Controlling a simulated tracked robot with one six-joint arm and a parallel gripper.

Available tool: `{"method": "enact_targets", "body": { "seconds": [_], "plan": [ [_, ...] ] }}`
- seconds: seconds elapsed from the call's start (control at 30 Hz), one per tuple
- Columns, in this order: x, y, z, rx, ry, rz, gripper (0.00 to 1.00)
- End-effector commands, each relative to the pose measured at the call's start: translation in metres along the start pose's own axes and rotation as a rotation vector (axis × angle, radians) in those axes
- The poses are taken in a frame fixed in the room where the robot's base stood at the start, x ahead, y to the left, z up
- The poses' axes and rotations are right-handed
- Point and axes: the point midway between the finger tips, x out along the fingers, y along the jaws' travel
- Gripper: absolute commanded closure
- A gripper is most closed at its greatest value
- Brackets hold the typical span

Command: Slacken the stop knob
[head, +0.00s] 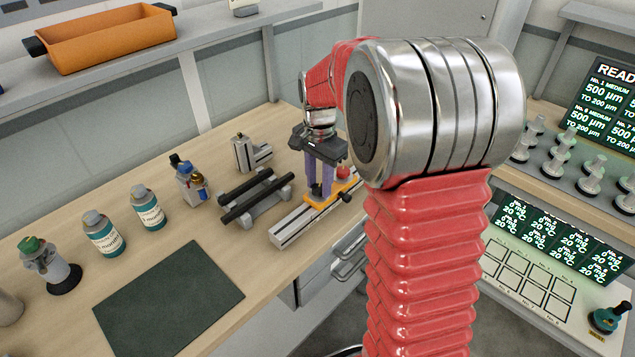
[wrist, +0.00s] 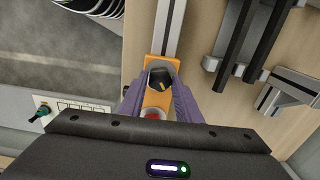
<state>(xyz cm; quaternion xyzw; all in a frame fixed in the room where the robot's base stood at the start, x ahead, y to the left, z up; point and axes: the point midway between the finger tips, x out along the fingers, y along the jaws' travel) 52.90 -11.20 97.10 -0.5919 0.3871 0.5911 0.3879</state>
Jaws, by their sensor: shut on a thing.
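The stop knob (wrist: 160,77) is black with a small yellow mark on top. It sits on an orange plate (wrist: 153,102) that rides on a grey slotted rail (wrist: 168,35). In the head view the orange plate (head: 329,201) is at the right part of the rail (head: 290,228), and the knob shows low between the fingers (head: 317,189). My gripper (wrist: 158,84) points down with its purple fingers on either side of the knob, shut on it. A red part (wrist: 154,113) is on the same plate.
A stand with two black bars (head: 257,197) lies just left of the rail, with a grey metal block (head: 250,152) behind it. A bottle group (head: 190,184), teal-labelled bottles (head: 148,210) and a dark mat (head: 168,300) are further left. The bench's front edge is close to the rail.

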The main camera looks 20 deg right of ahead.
Motion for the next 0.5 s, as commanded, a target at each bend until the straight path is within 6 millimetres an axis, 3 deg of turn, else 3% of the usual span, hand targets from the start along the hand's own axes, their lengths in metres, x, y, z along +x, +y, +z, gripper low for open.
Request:
{"method": "enact_targets", "body": {
  "seconds": [0.03, 0.5],
  "plan": [
    [0.0001, -0.0013, 0.0069, -0.002, -0.001, 0.004, 0.92],
    [0.0003, 0.0032, -0.0022, -0.05, 0.0, 0.005, 0.92]
  ]
}}
